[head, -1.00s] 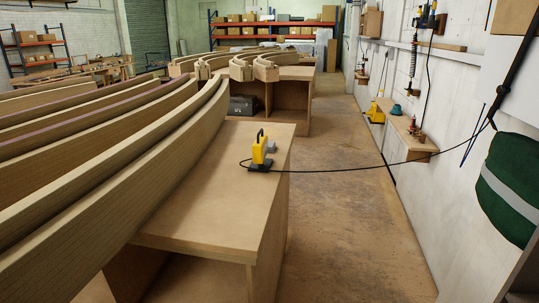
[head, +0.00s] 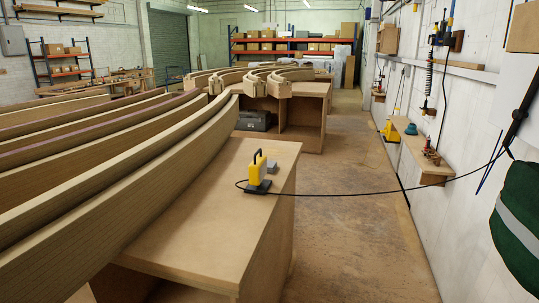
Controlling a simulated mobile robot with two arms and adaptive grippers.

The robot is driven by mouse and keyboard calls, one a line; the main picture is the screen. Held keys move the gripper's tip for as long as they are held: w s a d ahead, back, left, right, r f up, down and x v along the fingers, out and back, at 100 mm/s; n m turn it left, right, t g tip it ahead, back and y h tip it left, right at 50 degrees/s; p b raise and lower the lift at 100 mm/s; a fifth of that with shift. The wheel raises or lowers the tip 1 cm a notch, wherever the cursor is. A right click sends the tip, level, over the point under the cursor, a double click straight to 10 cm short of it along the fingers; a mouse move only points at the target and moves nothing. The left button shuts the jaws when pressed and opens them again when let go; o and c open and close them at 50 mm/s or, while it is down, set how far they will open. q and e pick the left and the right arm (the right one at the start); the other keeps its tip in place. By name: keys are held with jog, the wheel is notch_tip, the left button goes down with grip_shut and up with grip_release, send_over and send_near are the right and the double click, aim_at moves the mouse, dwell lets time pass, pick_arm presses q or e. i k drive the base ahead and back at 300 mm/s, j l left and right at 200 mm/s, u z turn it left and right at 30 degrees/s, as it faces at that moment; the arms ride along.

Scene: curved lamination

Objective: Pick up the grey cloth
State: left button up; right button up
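The yellow tool (head: 259,171) stands upright on a dark base near the bench's right side. Neither of my grippers is in view.
A black cable (head: 390,191) runs from the yellow tool across the aisle to the right wall. Long curved wooden beams (head: 130,205) lie along the bench's left side. The aisle floor (head: 345,220) is clear. A dark green item (head: 520,225) with a grey stripe hangs at right.

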aim_at(271, 166)
jog(key=i+l+u, duration=0.25)
jog(key=i+l, duration=0.15)
jog(key=i, duration=0.15)
jog(key=i+l+u, duration=0.25)
jog(key=i+l, duration=0.25)
